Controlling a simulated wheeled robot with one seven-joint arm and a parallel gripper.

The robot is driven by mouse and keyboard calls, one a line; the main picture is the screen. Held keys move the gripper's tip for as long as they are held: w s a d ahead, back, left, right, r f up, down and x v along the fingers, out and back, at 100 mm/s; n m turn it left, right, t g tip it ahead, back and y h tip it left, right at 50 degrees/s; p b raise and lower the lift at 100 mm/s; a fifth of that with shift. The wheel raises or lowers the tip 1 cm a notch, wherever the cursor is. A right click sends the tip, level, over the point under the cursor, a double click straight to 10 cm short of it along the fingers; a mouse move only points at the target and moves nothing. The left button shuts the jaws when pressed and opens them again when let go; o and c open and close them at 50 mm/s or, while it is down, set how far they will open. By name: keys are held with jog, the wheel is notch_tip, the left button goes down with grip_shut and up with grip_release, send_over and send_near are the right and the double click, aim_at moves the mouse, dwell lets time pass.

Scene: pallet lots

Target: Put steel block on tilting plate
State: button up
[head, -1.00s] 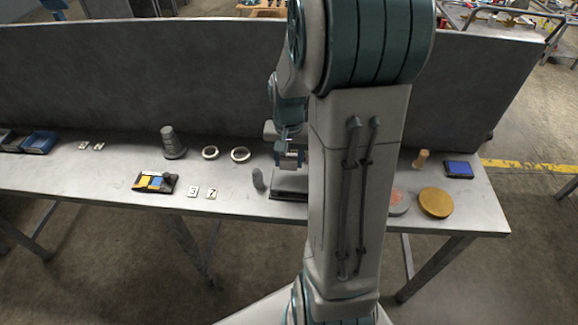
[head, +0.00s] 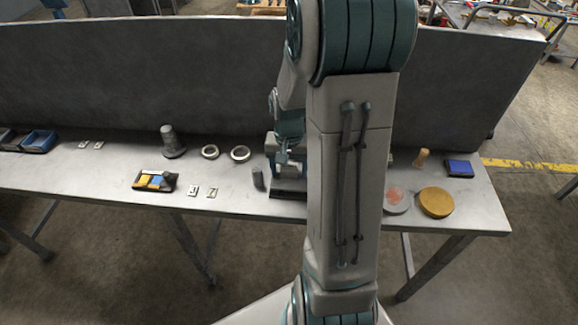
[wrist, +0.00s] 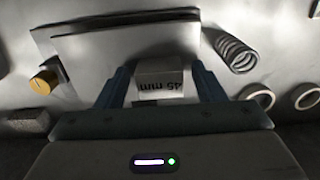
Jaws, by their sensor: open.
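A pale grey block marked "45 mm" (wrist: 160,80), which looks like the steel block, sits between the fingers of my gripper (wrist: 160,72) in the wrist view. The fingers are open, one on each side of the block; whether they touch it I cannot tell. A flat grey plate (wrist: 88,46), which looks like the tilting plate, lies beyond the block in the wrist view. Its dark front edge (head: 288,195) shows in the head view, partly behind my arm. The block is not clearly seen in the head view.
A coil spring (wrist: 232,50) and two rings (wrist: 258,96) lie to the right in the wrist view. A yellow-ended piece (wrist: 43,82) and a grey block (wrist: 28,120) are at the left. The bench's back panel (head: 140,75) stands behind the work area.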

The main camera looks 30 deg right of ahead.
aim_at(289, 167)
notch_tip(289, 167, up, 12)
jog(key=s+a+r+n+t, duration=0.2)
jog(key=s+a+n, duration=0.4)
jog(key=s+a, duration=0.6)
jog(key=shift+r+n+t+p, duration=0.3)
jog(key=shift+r+t+p, duration=0.1)
jog(key=shift+r, duration=0.35)
jog(key=shift+s, duration=0.1)
